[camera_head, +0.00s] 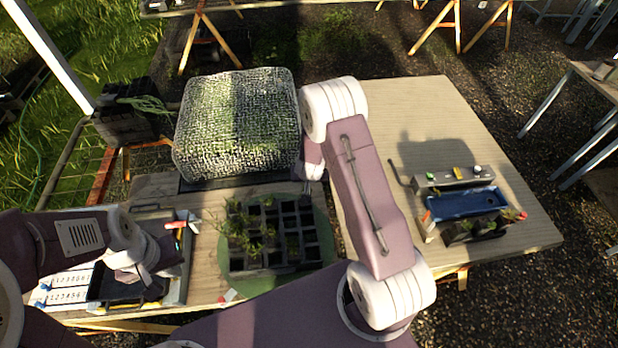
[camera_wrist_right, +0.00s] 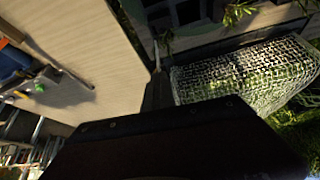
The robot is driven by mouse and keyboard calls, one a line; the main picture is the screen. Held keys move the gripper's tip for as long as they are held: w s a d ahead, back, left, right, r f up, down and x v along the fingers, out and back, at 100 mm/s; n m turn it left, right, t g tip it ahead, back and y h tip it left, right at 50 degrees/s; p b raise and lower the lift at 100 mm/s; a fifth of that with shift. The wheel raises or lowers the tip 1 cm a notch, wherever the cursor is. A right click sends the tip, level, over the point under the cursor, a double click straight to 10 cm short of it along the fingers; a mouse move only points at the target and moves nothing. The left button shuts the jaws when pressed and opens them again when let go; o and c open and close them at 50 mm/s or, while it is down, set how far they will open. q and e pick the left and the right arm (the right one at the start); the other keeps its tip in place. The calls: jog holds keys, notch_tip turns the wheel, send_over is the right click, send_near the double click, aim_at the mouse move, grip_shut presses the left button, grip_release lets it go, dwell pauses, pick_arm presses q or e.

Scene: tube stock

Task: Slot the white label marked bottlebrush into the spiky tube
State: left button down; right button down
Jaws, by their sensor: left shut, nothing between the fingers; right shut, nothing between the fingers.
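A black tray of square tubes (camera_head: 270,271) stands on a round green mat (camera_head: 323,225) in the middle. Spiky green seedlings (camera_head: 243,229) fill its left side; other cells look dark, and I cannot single out the spiky tube. A small white label with a red end (camera_head: 229,296) lies at the front table edge; its writing is unreadable. My left gripper (camera_head: 152,282) is shut and empty over the box at left, partly hidden by its wrist. My right gripper (camera_head: 308,186) is shut and empty behind the tray, mostly hidden by my arm. Its dark finger shows in the right wrist view (camera_wrist_right: 159,82).
A mesh-covered block (camera_head: 237,120) stands behind the tray. White number strips (camera_head: 66,285) lie at left. On the right table are a blue tray (camera_head: 467,203), a grey bar with coloured knobs (camera_head: 453,180) and a small planted black tray (camera_head: 474,231). The right table's back is clear.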

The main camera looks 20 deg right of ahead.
notch_tip(320, 180, down, 2)
jog(key=shift+a+b, duration=0.1)
jog(key=shift+b, duration=0.6)
jog(key=shift+f, duration=0.1)
